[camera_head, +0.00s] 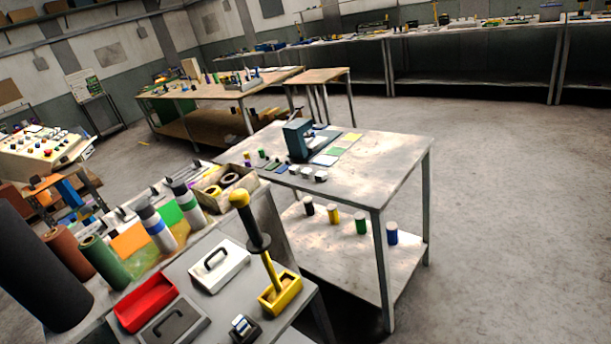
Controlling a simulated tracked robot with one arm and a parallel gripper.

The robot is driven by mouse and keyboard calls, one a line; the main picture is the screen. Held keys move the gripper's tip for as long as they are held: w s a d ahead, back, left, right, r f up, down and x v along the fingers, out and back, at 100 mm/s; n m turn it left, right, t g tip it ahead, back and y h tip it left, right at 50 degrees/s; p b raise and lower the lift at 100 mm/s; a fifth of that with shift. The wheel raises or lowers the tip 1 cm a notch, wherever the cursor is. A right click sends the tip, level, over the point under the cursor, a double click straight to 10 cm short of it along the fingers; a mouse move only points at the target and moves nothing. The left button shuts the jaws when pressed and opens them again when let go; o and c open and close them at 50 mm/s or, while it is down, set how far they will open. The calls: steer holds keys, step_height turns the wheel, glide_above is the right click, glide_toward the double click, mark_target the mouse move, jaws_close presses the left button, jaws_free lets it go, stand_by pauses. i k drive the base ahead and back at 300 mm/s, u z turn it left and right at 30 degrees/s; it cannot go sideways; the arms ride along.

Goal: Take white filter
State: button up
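I cannot tell for sure which thing is the white filter. Small white pieces (307,173) stand at the near edge of the grey table in the middle, beside a dark teal press-like device (298,139). A white block with a dark handle (219,265) lies on the near bench, next to a red tray (146,302). My gripper's fingers do not show in this view.
The grey table (385,165) has a lower shelf with black, yellow (333,219), green and blue (392,233) cylinders. A yellow-knobbed lever (262,244) rises from the near bench. A large dark cylinder (38,265) fills the lower left. Floor at right is clear.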

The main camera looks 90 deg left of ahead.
mark_target(216, 269)
steer(key=i, duration=1.8)
steer(key=u, duration=3.45)
steer(key=i, duration=1.05)
steer(key=u, duration=0.05)
